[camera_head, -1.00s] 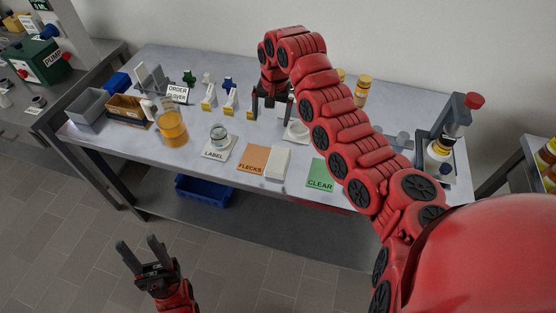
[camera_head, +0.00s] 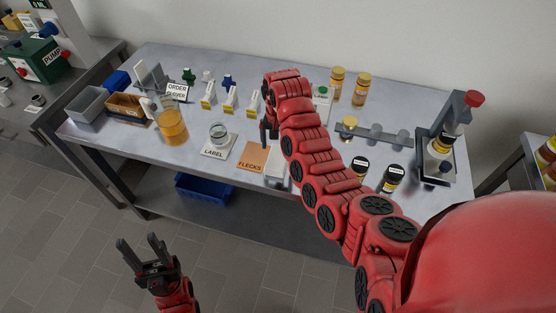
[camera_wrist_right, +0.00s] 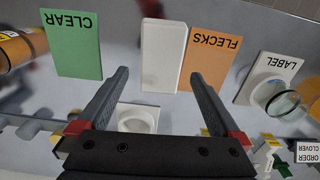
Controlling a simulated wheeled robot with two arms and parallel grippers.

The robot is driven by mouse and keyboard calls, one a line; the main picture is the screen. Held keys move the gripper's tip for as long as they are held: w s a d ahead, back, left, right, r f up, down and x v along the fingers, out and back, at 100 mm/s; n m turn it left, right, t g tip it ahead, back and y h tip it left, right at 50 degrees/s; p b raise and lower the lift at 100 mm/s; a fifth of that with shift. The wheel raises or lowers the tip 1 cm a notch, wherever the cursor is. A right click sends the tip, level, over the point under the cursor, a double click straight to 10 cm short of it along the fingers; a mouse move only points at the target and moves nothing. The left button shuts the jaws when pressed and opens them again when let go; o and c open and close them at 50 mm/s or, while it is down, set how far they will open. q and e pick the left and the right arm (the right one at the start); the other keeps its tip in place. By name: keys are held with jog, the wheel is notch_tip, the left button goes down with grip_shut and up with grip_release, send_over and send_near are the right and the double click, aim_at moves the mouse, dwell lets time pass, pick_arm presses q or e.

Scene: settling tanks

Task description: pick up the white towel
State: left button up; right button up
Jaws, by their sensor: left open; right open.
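The white towel (camera_head: 274,171) looks like a folded white block lying on the table beside the orange FLECKS card; my right arm covers part of it in the head view. In the right wrist view, the towel (camera_wrist_right: 163,56) lies between the green CLEAR card (camera_wrist_right: 72,45) and the orange FLECKS card (camera_wrist_right: 214,55). My right gripper (camera_head: 268,134) is open and empty. In the wrist view its fingertips (camera_wrist_right: 159,75) stand either side of the towel's near end, apparently above it. My left gripper (camera_head: 142,247) is open and empty, in front of the table.
A LABEL card (camera_head: 219,147) with a glass dish on it lies left of the FLECKS card (camera_head: 251,157). An amber beaker (camera_head: 172,127) stands further left. Dark-lidded jars (camera_head: 393,178) stand right of my right arm. A blue bin (camera_head: 204,190) sits below the tabletop.

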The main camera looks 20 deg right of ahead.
aim_at(278, 157)
jog(key=shift+f, duration=0.1)
notch_tip(278, 157, down, 4)
jog(key=p, duration=0.2)
jog(key=shift+p, duration=0.4)
jog(key=shift+f, duration=0.5)
jog(key=c, duration=1.1)
